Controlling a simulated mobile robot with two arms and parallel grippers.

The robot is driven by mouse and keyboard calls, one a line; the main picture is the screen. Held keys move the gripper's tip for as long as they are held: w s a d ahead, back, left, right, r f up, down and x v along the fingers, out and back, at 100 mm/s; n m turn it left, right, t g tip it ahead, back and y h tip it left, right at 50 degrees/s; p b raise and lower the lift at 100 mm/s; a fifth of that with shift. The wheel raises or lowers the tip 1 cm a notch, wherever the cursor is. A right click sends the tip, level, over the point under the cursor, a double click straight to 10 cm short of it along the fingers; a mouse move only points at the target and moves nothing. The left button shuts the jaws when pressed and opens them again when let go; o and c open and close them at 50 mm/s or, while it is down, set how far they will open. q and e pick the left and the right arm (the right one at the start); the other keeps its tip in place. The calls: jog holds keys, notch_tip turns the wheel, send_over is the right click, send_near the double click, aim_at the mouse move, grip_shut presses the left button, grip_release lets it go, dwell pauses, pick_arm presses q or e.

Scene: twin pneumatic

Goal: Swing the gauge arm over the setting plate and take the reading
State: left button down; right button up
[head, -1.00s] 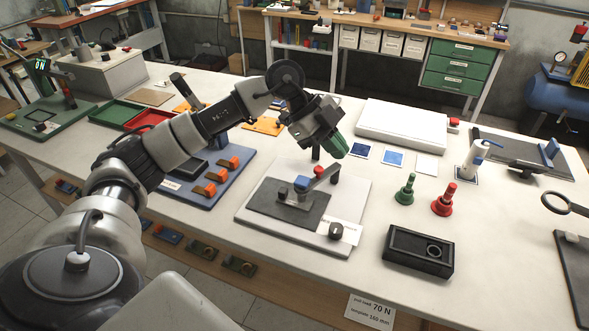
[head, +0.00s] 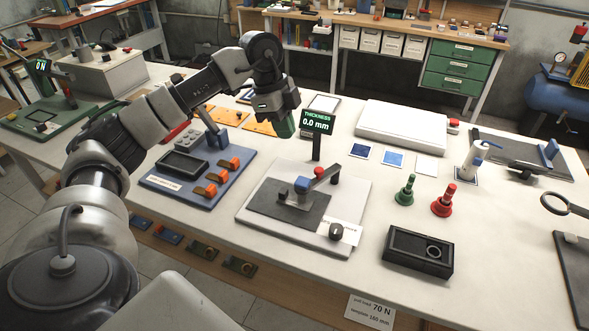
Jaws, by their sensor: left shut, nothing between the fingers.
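The thickness gauge stands on a pale base plate (head: 356,195) in the middle of the bench. Its grey gauge arm (head: 322,179) runs from a post at the right to a blue head (head: 302,185) at the left. The head is over a dark grey plate (head: 285,207), which may be the setting plate; I cannot tell whether the tip touches it. The gauge display (head: 317,122) reads "THICKNESS 0.0 mm". My left gripper (head: 284,127) has green fingertips, is shut and empty, and hangs behind and left of the display, apart from the gauge arm. My right gripper is not in view.
A dark knob (head: 336,231) and a white label sit at the plate's front right corner. A black box with a ring (head: 418,252), a green plug gauge (head: 405,190) and a red one (head: 444,200) stand to the right. A blue fixture board (head: 200,175) lies left.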

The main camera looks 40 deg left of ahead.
aim_at(298, 180)
pick_arm(q)
jog(key=p+x, duration=0.1)
jog(key=x, duration=0.6)
jog(key=p+x, duration=0.1)
jog(key=x, duration=0.2)
jog(key=shift+s+a+f+p, duration=0.1)
jog(key=shift+a+f+p, duration=0.2)
jog(key=shift+f, duration=0.7)
